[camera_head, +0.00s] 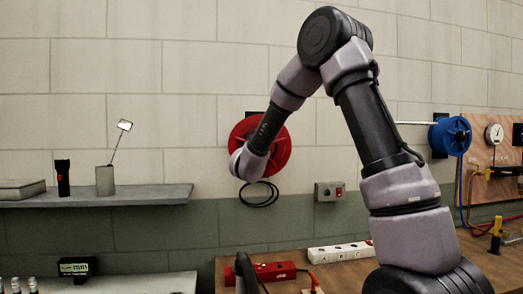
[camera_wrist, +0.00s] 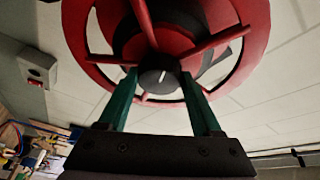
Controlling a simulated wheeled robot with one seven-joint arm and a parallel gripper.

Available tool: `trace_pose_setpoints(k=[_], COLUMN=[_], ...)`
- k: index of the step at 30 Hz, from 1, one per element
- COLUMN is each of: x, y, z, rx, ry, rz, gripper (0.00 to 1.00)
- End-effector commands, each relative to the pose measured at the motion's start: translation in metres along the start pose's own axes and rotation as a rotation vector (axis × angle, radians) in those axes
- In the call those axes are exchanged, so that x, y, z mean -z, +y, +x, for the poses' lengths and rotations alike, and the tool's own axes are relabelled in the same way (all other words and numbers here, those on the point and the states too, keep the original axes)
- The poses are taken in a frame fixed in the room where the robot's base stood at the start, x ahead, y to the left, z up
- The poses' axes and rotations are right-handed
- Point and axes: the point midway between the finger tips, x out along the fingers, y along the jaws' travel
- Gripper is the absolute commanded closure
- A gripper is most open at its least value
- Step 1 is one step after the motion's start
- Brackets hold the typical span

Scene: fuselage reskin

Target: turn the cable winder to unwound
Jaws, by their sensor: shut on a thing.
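The cable winder is a red spoked reel (camera_head: 281,153) mounted on the wall, partly covered by my arm in the head view. In the wrist view its red rim (camera_wrist: 258,35) and spokes fill the upper part. A dark round hub knob (camera_wrist: 159,82) with a white line sits at its centre. My gripper (camera_wrist: 160,88) has its two green fingers on either side of this knob and is shut on it. The white line is close to upright in the wrist view, leaning slightly. In the head view the fingers are hidden behind my wrist.
Black cable loops (camera_head: 259,195) hang below the reel. A grey box with a red button (camera_head: 330,191) is on the wall to the right. A blue reel (camera_head: 451,135) is further right. A shelf (camera_head: 120,195) is at left; a wooden bench (camera_head: 350,275) runs below.

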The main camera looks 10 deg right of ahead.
Motion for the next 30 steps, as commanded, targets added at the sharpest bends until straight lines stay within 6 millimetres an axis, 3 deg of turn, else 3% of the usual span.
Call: trace_pose_setpoints(k=[15, 30], x=[0.0014, 0.0017], y=[-0.0023, -0.0022], z=[0.0007, 0.001], rx=[-0.121, -0.143], ry=[-0.019, -0.022], rz=[0.301, 0.352], gripper=[0.9, 0.9])
